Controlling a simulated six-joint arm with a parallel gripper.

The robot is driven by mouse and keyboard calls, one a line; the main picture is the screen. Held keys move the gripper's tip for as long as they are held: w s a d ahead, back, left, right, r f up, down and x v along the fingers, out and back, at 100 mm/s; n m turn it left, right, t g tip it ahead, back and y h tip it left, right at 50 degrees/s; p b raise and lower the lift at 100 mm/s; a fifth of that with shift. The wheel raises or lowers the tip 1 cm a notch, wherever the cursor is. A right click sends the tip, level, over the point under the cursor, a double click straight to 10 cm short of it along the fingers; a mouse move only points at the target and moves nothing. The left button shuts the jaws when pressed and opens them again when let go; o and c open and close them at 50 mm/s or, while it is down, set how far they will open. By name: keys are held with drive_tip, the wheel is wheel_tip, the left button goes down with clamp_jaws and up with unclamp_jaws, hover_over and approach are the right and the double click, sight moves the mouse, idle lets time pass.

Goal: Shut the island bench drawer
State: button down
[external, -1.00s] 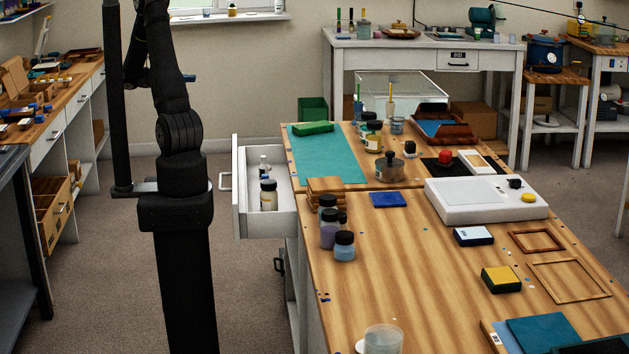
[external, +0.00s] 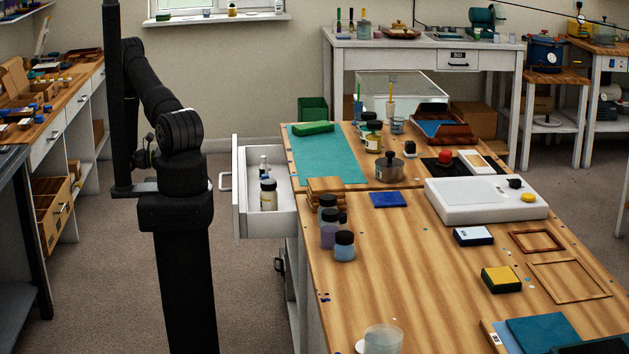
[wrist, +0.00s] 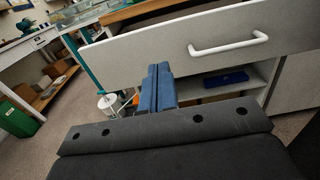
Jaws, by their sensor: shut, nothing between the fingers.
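The island bench drawer (external: 242,187) is white and stands pulled out from the left side of the wooden-topped island bench (external: 450,260). Two bottles (external: 268,195) stand in it. Its front with a white bar handle (wrist: 228,46) crosses the upper part of the wrist view. My gripper (wrist: 157,88) has blue fingers pressed together, with nothing between them. They point at the drawer front, left of the handle and near its lower edge; I cannot tell whether they touch. In the external view my gripper is hidden behind my arm.
An open shelf under the drawer holds a blue item (wrist: 226,78). A green bin (wrist: 20,118) stands on the floor at left in the wrist view. Jars (external: 330,230) stand on the bench near the drawer.

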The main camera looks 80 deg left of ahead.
wheel_tip(320, 180, down, 6)
drive_tip(key=w, duration=1.4)
drive_tip(key=w, duration=1.6)
drive_tip(key=shift+w, duration=0.85)
drive_tip(key=shift+a+r, duration=0.1)
drive_tip(key=shift+s+a, duration=0.1)
drive_tip(key=shift+s, duration=0.5)
drive_tip(key=s, duration=1.3)
drive_tip(key=shift+s, duration=0.2)
